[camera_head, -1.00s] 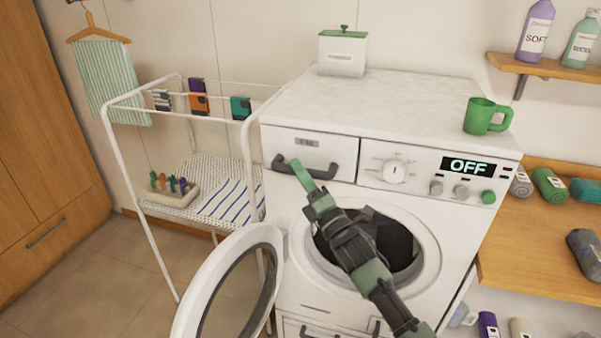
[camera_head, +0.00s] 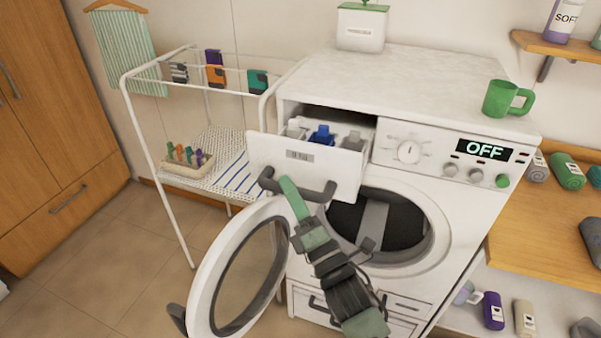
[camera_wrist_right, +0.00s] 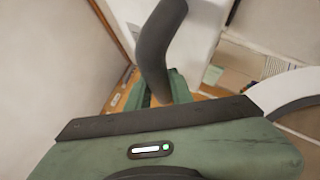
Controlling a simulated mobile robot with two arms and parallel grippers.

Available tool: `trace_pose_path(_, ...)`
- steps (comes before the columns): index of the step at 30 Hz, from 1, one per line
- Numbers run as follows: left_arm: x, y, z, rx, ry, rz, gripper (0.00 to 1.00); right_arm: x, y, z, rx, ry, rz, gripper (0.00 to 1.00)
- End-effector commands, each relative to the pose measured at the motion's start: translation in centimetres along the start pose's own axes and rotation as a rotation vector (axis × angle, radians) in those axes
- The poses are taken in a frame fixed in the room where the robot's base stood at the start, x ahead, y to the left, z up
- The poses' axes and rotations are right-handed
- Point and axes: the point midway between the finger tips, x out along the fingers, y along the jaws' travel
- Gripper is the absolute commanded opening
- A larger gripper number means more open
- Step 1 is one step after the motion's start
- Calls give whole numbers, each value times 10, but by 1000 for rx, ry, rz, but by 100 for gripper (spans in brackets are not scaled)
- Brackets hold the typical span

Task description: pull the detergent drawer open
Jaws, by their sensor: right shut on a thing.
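The detergent drawer (camera_head: 262,158) at the washing machine's upper left is pulled out. Its compartments show from above, with a blue insert (camera_head: 322,136) in the middle and grey parts on either side. My right gripper (camera_head: 290,188) is shut on the drawer's dark handle (camera_head: 318,194), near its middle. In the right wrist view the grey handle (camera_wrist_right: 155,55) runs between my green fingers (camera_wrist_right: 160,92). My left gripper is not in view.
The round washer door (camera_head: 212,278) hangs open below the drawer, close to my right arm. A white drying rack (camera_head: 160,125) stands left. A green mug (camera_head: 500,100) and a white box (camera_head: 360,30) are on the machine top (camera_head: 420,85).

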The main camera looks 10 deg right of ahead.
Motion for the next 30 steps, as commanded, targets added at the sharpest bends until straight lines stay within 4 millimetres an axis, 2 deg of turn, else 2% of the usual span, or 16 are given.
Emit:
trace_pose_path(6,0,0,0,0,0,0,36,-14,11,-14,1,1,-4,0)
trace_pose_path(20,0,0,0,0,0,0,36,-16,14,-17,-2,2,-3,0)
trace_pose_path(21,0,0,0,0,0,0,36,-16,13,-17,-2,2,-3,27)
trace_pose_path(23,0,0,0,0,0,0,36,-16,14,-17,-2,2,-3,43)
trace_pose_path(30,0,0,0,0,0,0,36,-16,14,-16,-1,1,-1,43)
